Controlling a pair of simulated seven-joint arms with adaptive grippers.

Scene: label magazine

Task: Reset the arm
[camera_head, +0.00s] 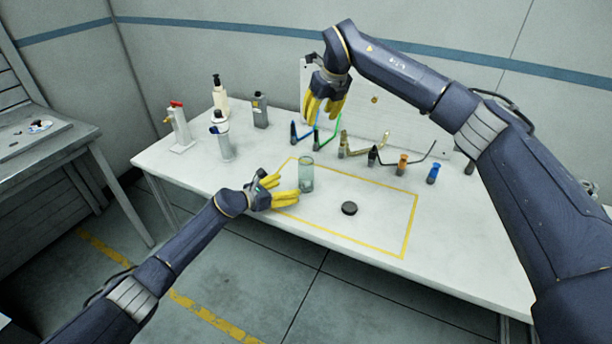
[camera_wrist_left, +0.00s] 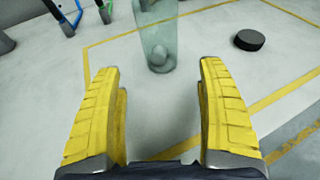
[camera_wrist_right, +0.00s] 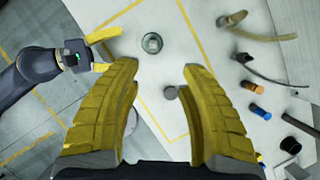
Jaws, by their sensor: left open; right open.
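My left gripper (camera_head: 287,189) has yellow fingers and is open and empty. It is low at the table's front edge, with its fingertips just left of a clear greenish glass jar (camera_head: 306,174). In the left wrist view the jar (camera_wrist_left: 158,38) stands upright beyond the gap between the fingers. My right gripper (camera_head: 322,112) is open and empty, raised above the back of the table and pointing down. In the right wrist view the jar (camera_wrist_right: 152,43) shows from above, beyond the fingers. A black round cap (camera_head: 349,208) lies flat inside the yellow outline on the table.
The white table (camera_head: 240,176) carries a row of tools with coloured hoses along the back, including an orange-banded piece (camera_head: 402,164) and a blue one (camera_head: 433,174). Bottles and dispensers (camera_head: 221,135) stand at the left end. A side table (camera_head: 60,150) is at far left.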

